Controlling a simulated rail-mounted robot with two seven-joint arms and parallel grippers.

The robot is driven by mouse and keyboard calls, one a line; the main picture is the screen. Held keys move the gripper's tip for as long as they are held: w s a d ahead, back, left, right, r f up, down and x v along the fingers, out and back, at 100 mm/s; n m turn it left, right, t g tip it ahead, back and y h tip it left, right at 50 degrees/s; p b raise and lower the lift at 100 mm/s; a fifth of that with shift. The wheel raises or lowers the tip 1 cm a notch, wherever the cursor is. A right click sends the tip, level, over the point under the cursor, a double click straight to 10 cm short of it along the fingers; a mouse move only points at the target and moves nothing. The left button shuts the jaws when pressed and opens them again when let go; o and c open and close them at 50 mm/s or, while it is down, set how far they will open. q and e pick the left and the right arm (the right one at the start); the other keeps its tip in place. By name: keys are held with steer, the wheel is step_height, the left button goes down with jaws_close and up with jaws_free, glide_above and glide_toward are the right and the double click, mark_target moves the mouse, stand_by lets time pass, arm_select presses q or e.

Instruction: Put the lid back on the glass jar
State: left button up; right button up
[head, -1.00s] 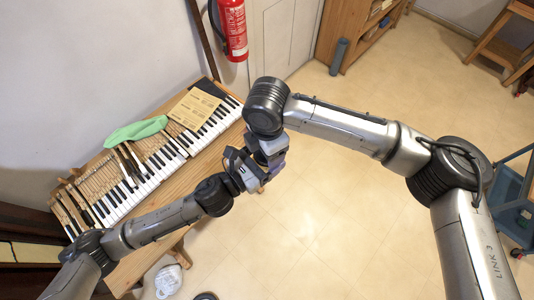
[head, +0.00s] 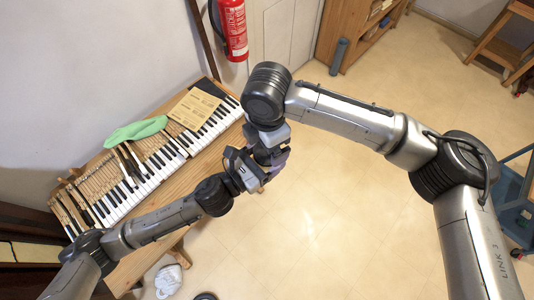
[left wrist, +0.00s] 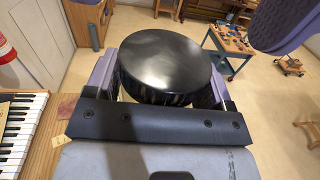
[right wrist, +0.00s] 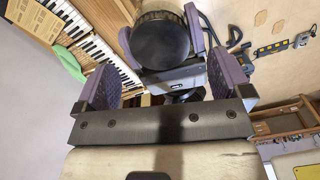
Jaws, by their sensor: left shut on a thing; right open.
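A black round lid (left wrist: 168,58) sits between the fingers of my left gripper (left wrist: 168,82), which is shut on it, in the left wrist view. A brownish, possibly glassy strip shows under its near edge; I cannot tell whether the glass jar is beneath. In the right wrist view the lid (right wrist: 160,40) shows as a dark disc beyond my right gripper (right wrist: 160,82), whose purple fingers are wide apart and empty. In the head view my left gripper (head: 248,167) and right gripper (head: 272,157) are close together and hide what is held.
A bench with piano keys (head: 150,172), a green cloth (head: 137,130) and a paper sheet (head: 195,108) stands at the left. A red fire extinguisher (head: 233,30) hangs on the wall. A tool cart (left wrist: 230,40) stands beyond. The floor below the grippers is open.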

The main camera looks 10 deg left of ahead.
steer(key=shift+r, duration=0.65)
arm_select(q)
steer(key=shift+r, duration=0.1)
arm_select(e)
steer(key=shift+o, duration=0.4)
steer(key=shift+r, duration=0.1)
step_height(320, 180, up, 12)
